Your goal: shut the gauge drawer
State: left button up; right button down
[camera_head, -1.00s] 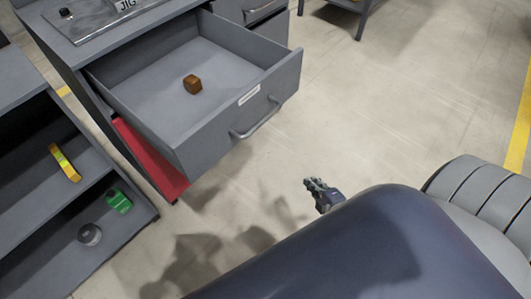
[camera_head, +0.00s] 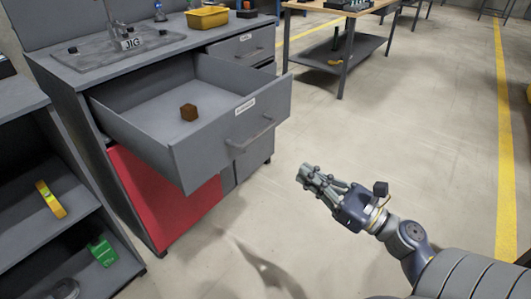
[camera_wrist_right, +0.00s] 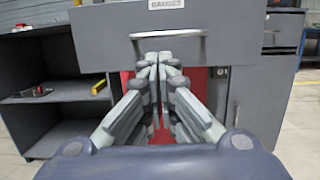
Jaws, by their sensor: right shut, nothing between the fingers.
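The gauge drawer (camera_head: 213,147) is a grey drawer pulled well out of the grey cabinet, with a bar handle (camera_head: 250,135) and a white label on its front. A small brown block (camera_head: 189,112) lies inside it. In the right wrist view the fingertips (camera_wrist_right: 158,58) appear just below the handle. My left gripper is not in view.
The cabinet top holds a jig plate (camera_head: 120,50) and a yellow bin (camera_head: 207,17). A red panel (camera_head: 160,195) is below the drawer. An open shelf unit (camera_head: 50,240) stands at the left. A table (camera_head: 345,45) stands behind.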

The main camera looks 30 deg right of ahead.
pick_arm(q)
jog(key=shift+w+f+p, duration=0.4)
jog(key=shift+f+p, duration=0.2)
jog(key=shift+p, duration=0.3)
pick_arm(e)
jog(key=x, duration=1.2)
jog(key=shift+w, duration=0.2)
